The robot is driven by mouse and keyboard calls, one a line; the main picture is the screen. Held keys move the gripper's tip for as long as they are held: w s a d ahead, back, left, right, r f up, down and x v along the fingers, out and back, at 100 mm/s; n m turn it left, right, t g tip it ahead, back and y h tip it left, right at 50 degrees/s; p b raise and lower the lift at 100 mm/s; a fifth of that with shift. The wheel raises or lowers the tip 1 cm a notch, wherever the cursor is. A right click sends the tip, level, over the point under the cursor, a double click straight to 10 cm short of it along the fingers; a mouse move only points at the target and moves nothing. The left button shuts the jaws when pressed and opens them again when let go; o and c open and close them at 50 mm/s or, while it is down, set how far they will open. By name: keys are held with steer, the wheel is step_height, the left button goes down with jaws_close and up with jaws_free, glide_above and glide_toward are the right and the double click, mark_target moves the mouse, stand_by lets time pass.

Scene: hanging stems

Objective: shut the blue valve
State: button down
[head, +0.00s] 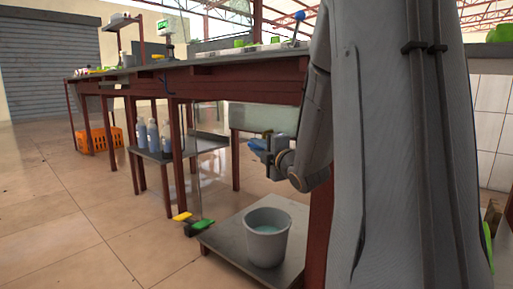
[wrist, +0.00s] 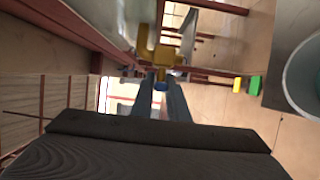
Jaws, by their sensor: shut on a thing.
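The blue valve (head: 257,144) shows as a small blue piece under the bench, beside a pale tank and mostly covered by my gripper. In the wrist view, its blue part (wrist: 160,79) sits at the fingertips, just below a yellow fitting (wrist: 158,52). My gripper (head: 264,150) reaches under the bench top from the right. In the wrist view, its two grey fingers (wrist: 160,90) are shut on the blue part from both sides. The valve's outlet and the handle's full angle are hidden.
A grey bucket (head: 267,245) with bluish liquid stands on a low platform (head: 222,240) below. Yellow and green pedals (head: 193,224) lie left of it. The red-edged bench (head: 235,88) is close above my gripper. Bottles (head: 152,136) stand on a shelf.

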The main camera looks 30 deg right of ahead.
steer(key=c, duration=1.7)
jaws_free()
steer(key=shift+s+d, duration=0.1)
steer(key=shift+d, duration=0.05)
